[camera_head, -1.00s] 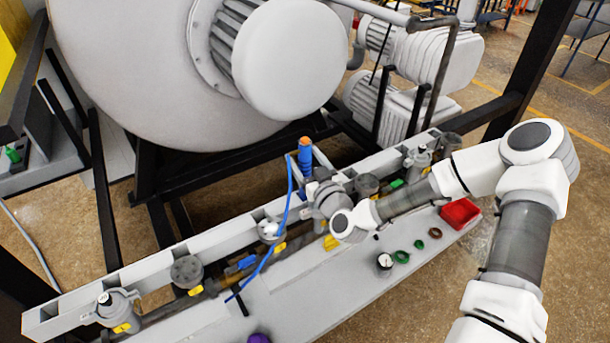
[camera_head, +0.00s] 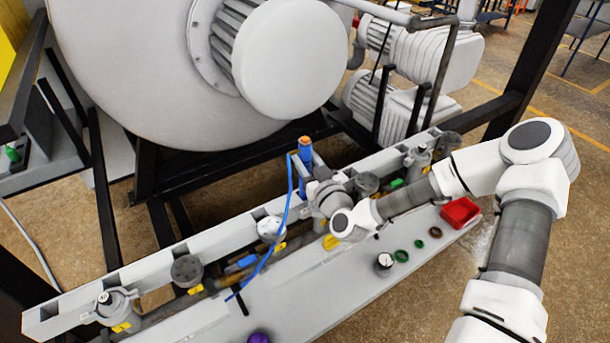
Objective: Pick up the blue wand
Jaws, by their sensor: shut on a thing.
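The blue wand (camera_head: 305,150) stands upright behind the long grey beam, with an orange top and a thin blue hose hanging from its left side. My gripper (camera_head: 307,176) is at the wand, reaching in from the right, and is shut on it. The lower end of the wand is hidden by the gripper and the beam, so I cannot tell whether it touches a support.
The grey beam (camera_head: 142,271) carries several grey fittings with yellow levers. A red bin (camera_head: 459,212), green rings (camera_head: 401,256), a small gauge (camera_head: 384,261) and a purple thing (camera_head: 259,338) lie on the grey shelf (camera_head: 330,290). The big furnace vessel (camera_head: 150,70) stands behind.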

